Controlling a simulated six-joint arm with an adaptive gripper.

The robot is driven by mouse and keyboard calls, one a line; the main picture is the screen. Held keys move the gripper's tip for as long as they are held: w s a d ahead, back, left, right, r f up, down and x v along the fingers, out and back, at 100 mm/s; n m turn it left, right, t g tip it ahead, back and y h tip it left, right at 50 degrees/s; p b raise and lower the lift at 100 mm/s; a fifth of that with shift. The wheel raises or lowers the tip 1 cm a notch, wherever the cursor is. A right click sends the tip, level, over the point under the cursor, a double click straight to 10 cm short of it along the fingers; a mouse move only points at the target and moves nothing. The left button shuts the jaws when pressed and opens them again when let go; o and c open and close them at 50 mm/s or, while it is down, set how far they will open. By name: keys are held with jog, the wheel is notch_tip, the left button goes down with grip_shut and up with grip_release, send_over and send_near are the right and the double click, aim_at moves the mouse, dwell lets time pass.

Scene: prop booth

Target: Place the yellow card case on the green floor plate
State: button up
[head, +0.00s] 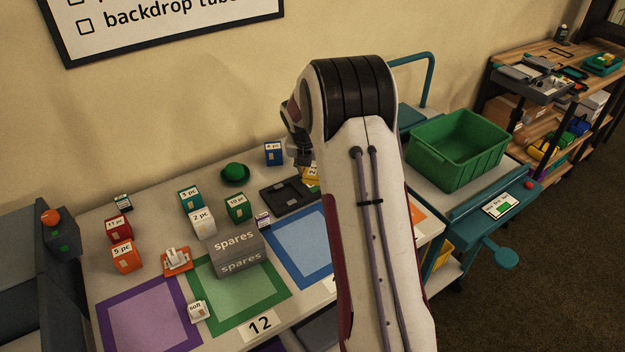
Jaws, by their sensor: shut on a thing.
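The yellow card case (311,181) shows only in part at the back of the table, behind my arm, with a white label on it. My gripper (304,163) is beside its top and shut on it; the fingertips are mostly hidden by my arm. The green floor plate (272,297) is a green-bordered square with a paler middle, at the front of the table, left of my arm. A grey box marked "spares" (238,264) covers its back part. A small white "soft" block (197,312) is at its left border.
A purple-bordered square (188,333) lies left and a blue-bordered one (318,278) right of the green plate. A dark tray (283,203) and several small labelled boxes stand behind. A green bin (457,148) stands on a cart at right. The green plate's front part is clear.

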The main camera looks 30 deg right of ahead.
aim_at(311, 174)
jog(key=shift+f, duration=1.85)
jog(key=shift+f, duration=0.3)
jog(key=o, duration=1)
jog(key=shift+o, duration=0.2)
jog(key=shift+r, duration=0.15)
jog(key=shift+r, duration=0.35)
jog(key=v, duration=1.1)
jog(key=shift+s+a+r, duration=0.15)
jog(key=shift+s+r, duration=0.05)
jog(key=shift+r, duration=0.05)
